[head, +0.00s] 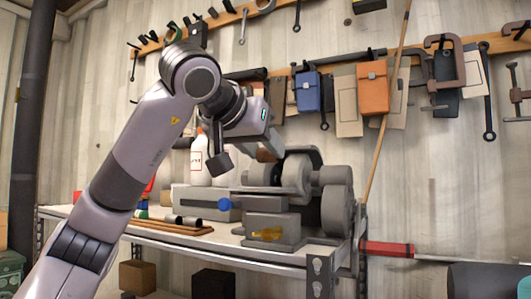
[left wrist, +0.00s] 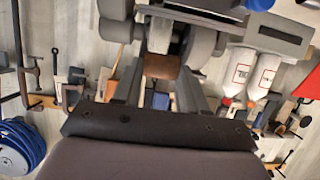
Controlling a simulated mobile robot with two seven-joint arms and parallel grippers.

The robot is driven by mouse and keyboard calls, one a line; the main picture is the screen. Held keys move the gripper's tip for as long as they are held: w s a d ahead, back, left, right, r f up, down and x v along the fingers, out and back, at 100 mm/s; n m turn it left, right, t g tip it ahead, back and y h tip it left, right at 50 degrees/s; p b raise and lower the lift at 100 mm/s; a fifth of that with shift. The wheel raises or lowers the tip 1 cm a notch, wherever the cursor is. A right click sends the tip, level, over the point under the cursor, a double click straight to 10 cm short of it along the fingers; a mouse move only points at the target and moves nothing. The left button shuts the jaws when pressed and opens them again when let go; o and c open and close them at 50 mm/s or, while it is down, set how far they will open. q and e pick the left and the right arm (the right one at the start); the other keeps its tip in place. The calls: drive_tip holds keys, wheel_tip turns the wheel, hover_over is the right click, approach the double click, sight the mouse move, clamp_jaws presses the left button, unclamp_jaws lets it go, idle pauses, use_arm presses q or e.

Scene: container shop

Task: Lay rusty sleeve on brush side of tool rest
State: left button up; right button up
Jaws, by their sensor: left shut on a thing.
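The rusty sleeve is a short brown cylinder (left wrist: 161,67) between the two fingers of my left gripper (left wrist: 160,78) in the left wrist view. In the head view the left gripper (head: 245,157) is above the bench, just left of the grey bench grinder (head: 297,174). A bit of the brown sleeve (head: 265,155) shows beside its fingers, and the rest is hidden. The grinder's wheels (left wrist: 201,46) are close beyond the fingers in the left wrist view. I cannot clearly tell the tool rest or the brush side. My right gripper is not in view.
The grinder stands on a pale shelf bench (head: 220,250). White bottles (head: 199,160) stand behind the gripper. Dark tubes on a brown tray (head: 170,226) lie to the left. Tools and pouches (head: 373,88) hang on the wall.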

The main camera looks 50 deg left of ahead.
sight(279, 191)
use_arm(q)
drive_tip(key=b+x, duration=0.1)
drive_tip(key=x, duration=0.2)
drive_tip(key=f+x, duration=0.1)
drive_tip(key=x, duration=0.2)
drive_tip(key=shift+d+f+b, duration=0.1)
drive_tip(key=shift+f+b, duration=0.05)
drive_tip(key=shift+b, duration=0.2)
drive_tip(key=shift+w+f, duration=0.3)
drive_tip(key=shift+f, duration=0.2)
drive_tip(key=shift+w+f, duration=0.3)
drive_tip(key=shift+f, duration=0.2)
drive_tip(key=o, duration=1.2)
drive_tip(key=shift+s, duration=0.1)
drive_tip(key=v, duration=0.7)
